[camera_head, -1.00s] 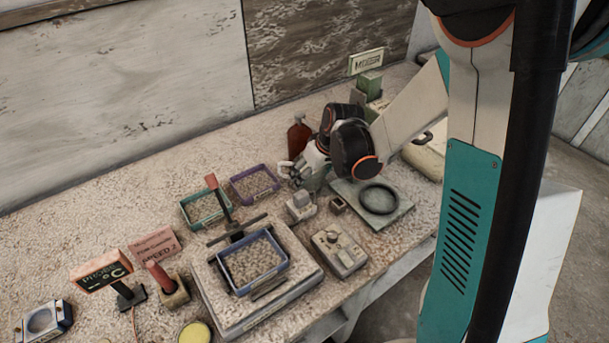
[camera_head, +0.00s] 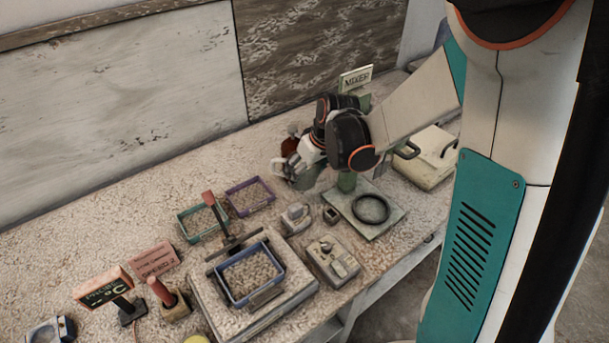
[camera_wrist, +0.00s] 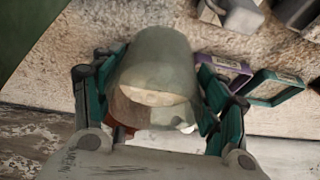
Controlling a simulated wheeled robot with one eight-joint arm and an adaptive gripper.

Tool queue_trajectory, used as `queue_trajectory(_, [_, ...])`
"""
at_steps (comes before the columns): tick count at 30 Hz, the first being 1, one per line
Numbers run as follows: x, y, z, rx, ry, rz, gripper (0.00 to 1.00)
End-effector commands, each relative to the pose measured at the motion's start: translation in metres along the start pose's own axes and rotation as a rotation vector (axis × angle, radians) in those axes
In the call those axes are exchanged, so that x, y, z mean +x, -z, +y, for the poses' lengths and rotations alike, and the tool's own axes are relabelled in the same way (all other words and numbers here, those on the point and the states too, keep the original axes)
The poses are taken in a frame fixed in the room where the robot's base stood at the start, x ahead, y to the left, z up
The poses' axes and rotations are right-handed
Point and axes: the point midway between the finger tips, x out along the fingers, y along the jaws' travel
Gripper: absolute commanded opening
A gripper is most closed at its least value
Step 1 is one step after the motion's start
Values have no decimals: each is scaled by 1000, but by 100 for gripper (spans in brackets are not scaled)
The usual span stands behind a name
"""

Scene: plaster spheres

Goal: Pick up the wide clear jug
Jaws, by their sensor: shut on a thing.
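The wide clear jug (camera_wrist: 152,62) is a pale, see-through cylinder in the wrist view, between my two teal-and-black fingers. My gripper (camera_wrist: 160,78) is shut on it, with one finger against each side. In the head view my gripper (camera_head: 296,172) is over the back of the bench, right of the purple-rimmed tray. There the jug is hard to make out against the gripper and wrist. A reddish-brown thing shows behind the jug's lower edge in the wrist view.
A purple-rimmed tray (camera_head: 227,190) and a green-rimmed tray (camera_head: 184,226) stand left of my gripper. A flat plate (camera_head: 376,225) with a black ring lies at right. A "MIXER" sign (camera_head: 356,77) stands behind. A blue tray (camera_head: 233,296) sits on a scale in front.

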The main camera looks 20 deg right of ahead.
Motion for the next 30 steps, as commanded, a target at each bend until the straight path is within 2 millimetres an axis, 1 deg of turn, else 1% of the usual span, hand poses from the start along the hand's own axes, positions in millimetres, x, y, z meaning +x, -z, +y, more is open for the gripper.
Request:
queue_trajectory(1, [-11,3,0,1,0,0,20])
queue_trajectory(3, [-13,-14,0,2,-1,0,20])
queue_trajectory(5, [-18,-25,0,2,-1,1,20])
queue_trajectory(11, [-34,-66,-1,4,-1,2,20])
queue_trajectory(18, [-56,-118,-2,4,-1,1,20])
queue_trajectory(21, [-63,-138,-2,4,-1,1,20])
queue_trajectory(27, [-74,-166,-2,3,-1,1,20])
queue_trajectory(30, [-77,-173,-3,1,0,1,20])
